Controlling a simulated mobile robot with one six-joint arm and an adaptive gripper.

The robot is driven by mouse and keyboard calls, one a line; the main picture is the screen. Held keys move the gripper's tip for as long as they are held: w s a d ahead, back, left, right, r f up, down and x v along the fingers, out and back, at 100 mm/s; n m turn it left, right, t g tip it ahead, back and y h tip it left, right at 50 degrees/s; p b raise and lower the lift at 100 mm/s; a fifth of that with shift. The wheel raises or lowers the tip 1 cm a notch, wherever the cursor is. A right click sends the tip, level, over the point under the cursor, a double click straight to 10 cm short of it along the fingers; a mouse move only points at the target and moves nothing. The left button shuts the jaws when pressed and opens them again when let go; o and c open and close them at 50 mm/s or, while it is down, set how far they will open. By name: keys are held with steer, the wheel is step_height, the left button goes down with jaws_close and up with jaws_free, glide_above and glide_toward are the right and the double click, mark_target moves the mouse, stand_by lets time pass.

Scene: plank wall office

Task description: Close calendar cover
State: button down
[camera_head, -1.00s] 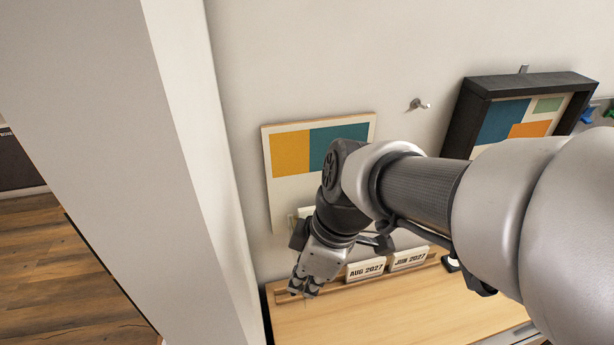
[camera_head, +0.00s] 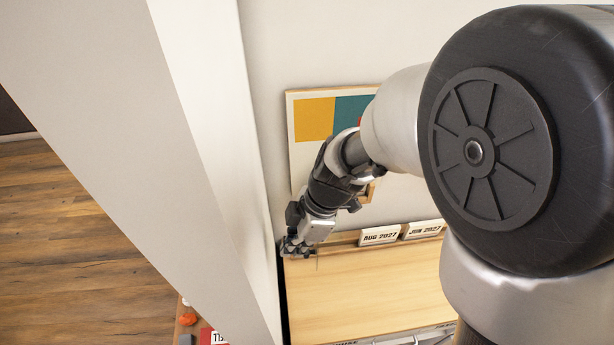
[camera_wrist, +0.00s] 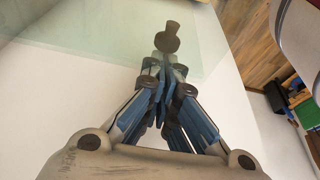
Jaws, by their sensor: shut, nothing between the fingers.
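A flat panel with yellow and teal blocks (camera_head: 314,119), which looks like the calendar, is on the pale wall in the head view. My arm hides its right and lower parts. My gripper (camera_head: 297,250) is below and in front of it, near the left end of the wooden ledge. It is shut and empty in the wrist view (camera_wrist: 163,72). There a dark rounded knob (camera_wrist: 167,40) shows just past the fingertips; I cannot tell whether they touch. A clear greenish pane (camera_wrist: 95,45) lies behind it, perhaps the cover.
Month cards reading AUG 2027 (camera_head: 380,236) and JUN 2027 (camera_head: 424,230) stand on the ledge of a wooden desk (camera_head: 365,292). A white wall edge or column (camera_head: 215,150) rises close left of my gripper. Small items (camera_head: 188,318) sit at the bottom left.

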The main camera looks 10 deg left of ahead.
steer(key=shift+a+f, duration=0.1)
steer(key=shift+f, duration=0.35)
